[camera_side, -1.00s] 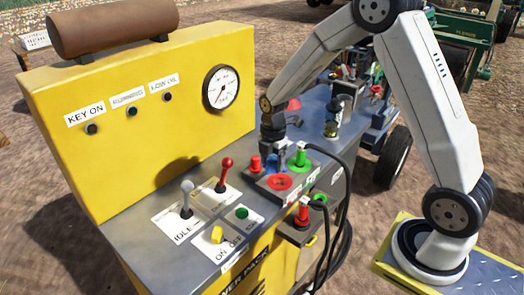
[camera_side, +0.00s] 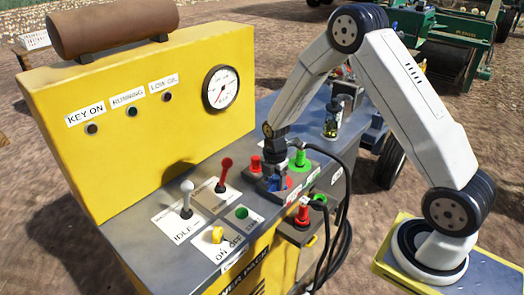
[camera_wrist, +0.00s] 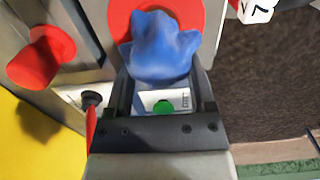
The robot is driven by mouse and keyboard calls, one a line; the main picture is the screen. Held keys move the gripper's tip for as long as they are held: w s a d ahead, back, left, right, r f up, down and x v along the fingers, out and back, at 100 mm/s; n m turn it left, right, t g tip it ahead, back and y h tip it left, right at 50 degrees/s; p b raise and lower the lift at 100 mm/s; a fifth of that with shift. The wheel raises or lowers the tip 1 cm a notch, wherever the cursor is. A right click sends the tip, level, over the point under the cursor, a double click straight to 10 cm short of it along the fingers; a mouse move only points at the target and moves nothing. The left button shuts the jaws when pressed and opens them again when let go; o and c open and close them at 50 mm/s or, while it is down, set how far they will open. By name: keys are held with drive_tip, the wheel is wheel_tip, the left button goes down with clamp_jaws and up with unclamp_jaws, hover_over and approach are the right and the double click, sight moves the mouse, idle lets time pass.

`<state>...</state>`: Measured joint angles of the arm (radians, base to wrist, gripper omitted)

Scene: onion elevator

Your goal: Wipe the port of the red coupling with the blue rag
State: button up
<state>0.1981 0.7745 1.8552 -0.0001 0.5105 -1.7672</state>
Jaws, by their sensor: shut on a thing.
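The blue rag (camera_wrist: 162,45) is bunched between the fingers of my gripper (camera_wrist: 161,82), which is shut on it. In the wrist view, the rag lies over the middle of a red ring (camera_wrist: 182,12), the red coupling, and hides its port. The side view shows my gripper (camera_side: 274,172) pointing down at the panel, with a bit of the blue rag (camera_side: 273,184) at its tip and the red coupling (camera_side: 288,182) partly covered. How hard the rag presses on the port cannot be told.
A red cap-like cylinder (camera_side: 255,164) stands just left of my gripper, and a green fitting (camera_side: 299,158) with a black hose stands to the right. A red-handled lever (camera_side: 224,174) rises to the left. The yellow panel (camera_side: 140,130) stands behind.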

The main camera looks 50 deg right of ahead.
drive_tip(key=shift+d, duration=2.7)
drive_tip(key=shift+a, duration=3.2)
drive_tip(key=shift+a+r, duration=0.15)
drive_tip(key=shift+a, duration=0.05)
drive_tip(key=shift+r, duration=3.9)
drive_tip(key=shift+r, duration=0.1)
